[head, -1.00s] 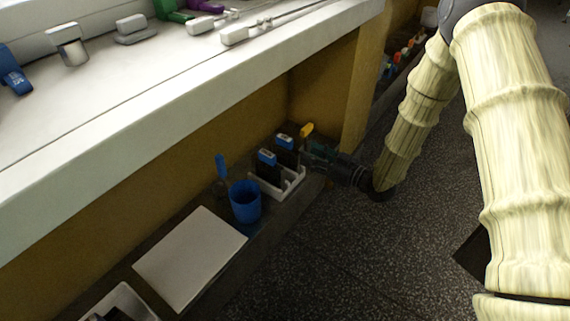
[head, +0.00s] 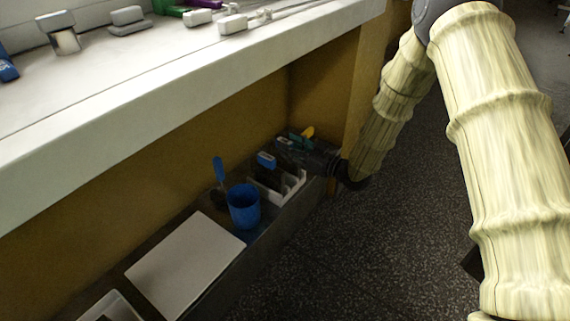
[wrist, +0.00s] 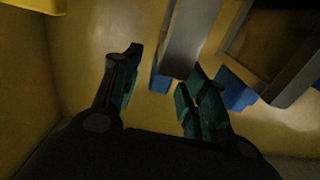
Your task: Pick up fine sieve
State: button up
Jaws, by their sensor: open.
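Flat framed pieces with blue tops stand in a white rack (head: 292,187) on the low shelf. I cannot tell which is the fine sieve. The nearer blue-topped piece (head: 266,160) shows clearly; others behind it are partly hidden by my gripper (head: 302,153). In the wrist view my gripper (wrist: 160,88) is open, with green-padded fingers apart. A grey-edged piece (wrist: 190,40) with a blue part (wrist: 160,81) lies just beyond the fingers, nearer the right one. A framed piece (wrist: 285,82) with a blue part is farther right. I see nothing held.
A blue cup (head: 244,207), a blue-handled tool (head: 219,171) and a pale board (head: 185,262) lie left of the rack. A yellow-topped item (head: 308,132) is behind my gripper. The white counter (head: 150,95) overhangs the shelf; floor at right is clear.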

jog(key=x, duration=0.2)
jog(key=shift+w+a+f+b, duration=0.15)
jog(key=shift+a+b, duration=0.1)
jog(key=shift+b, duration=0.15)
grip_shut()
